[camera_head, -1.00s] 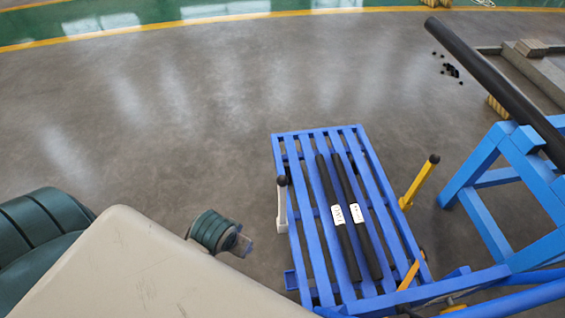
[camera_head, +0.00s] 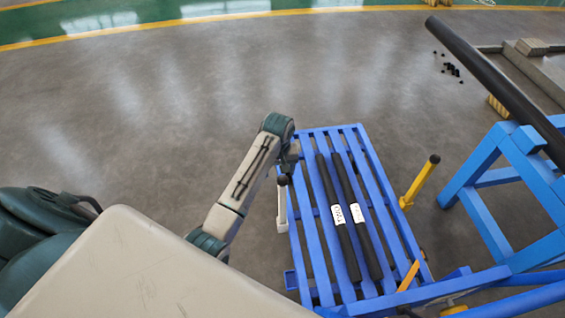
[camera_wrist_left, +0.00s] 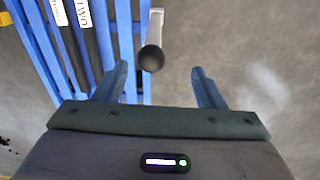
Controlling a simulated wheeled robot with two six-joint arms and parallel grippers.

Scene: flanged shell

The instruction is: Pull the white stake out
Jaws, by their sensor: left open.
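The white stake (camera_head: 282,208) stands upright at the left side of the blue slatted rack (camera_head: 308,230), with a black ball on top. In the left wrist view the stake (camera_wrist_left: 156,27) and its black ball show just ahead of the fingertips, between their lines. My left gripper (camera_head: 290,160) is beside the stake's top in the head view, and the wrist hides part of it. In the left wrist view my left gripper (camera_wrist_left: 160,75) is open and empty, its two blue-grey fingers apart. My right gripper is in no view.
Two black bars (camera_head: 340,220) with white labels lie on the rack. A yellow stake (camera_head: 420,182) with a black top leans at its right side. A blue frame (camera_head: 510,180) carrying a long black pipe (camera_head: 490,80) stands at the right. The floor left of the rack is clear.

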